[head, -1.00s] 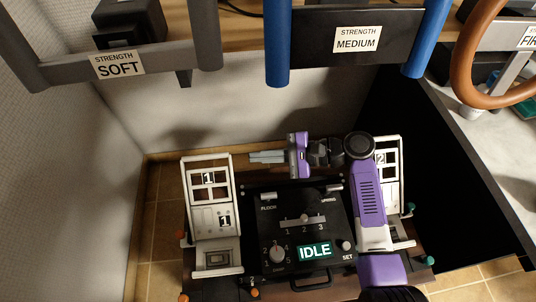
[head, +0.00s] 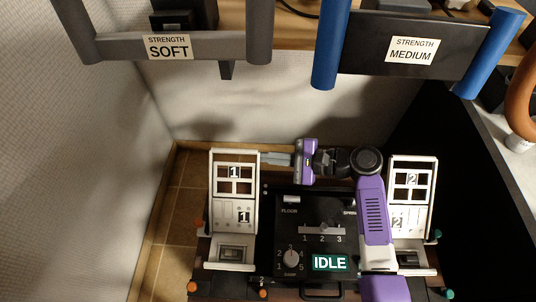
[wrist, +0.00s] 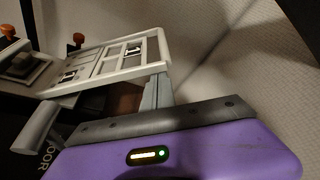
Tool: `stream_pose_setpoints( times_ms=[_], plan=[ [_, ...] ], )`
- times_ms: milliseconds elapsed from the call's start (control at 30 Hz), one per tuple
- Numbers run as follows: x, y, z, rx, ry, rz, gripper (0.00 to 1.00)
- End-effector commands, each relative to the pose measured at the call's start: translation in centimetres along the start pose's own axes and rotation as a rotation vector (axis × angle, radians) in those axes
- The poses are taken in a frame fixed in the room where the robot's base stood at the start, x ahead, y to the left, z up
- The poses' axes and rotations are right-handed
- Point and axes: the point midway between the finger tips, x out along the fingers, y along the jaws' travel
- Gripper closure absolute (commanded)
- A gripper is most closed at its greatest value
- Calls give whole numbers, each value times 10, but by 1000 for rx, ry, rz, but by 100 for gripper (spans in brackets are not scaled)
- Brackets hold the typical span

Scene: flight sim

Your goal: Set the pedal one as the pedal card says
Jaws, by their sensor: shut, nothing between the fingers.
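Pedal one (head: 223,201) is a white framed plate marked 1, on the left of the pedal unit in the head view. It also shows in the wrist view (wrist: 108,62). My gripper (head: 268,159) is shut and empty, its grey fingers pointing left at the pedal's upper right edge. In the wrist view the fingers (wrist: 155,92) appear close to the pedal's frame; I cannot tell whether they touch it. The black control box (head: 285,235) has a slider marked 1 2 3, a damp knob (head: 291,257) and a green display (head: 330,263) reading IDLE. No pedal card is recognisable.
Pedal two (head: 425,180) stands on the right, partly behind my arm. Grey SOFT (head: 210,47) and blue-handled MEDIUM (head: 375,65) strength yokes hang above. A pale wall is behind, a black panel (head: 440,130) at right. Tiled floor (head: 175,225) is clear at left.

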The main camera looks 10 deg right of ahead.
Motion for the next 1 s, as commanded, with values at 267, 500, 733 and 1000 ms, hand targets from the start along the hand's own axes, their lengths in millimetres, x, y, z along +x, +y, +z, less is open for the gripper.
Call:
stream_pose_setpoints(
  times_ms=[267, 500, 733, 1000],
  plan=[
    [-8, -6, 24, 1, -4, -1, 100],
    [-11, -2, 32, -1, -3, 0, 100],
    [-10, 0, 30, -1, -3, 0, 100],
    [-11, -1, 32, -1, -2, 0, 100]
  ],
)
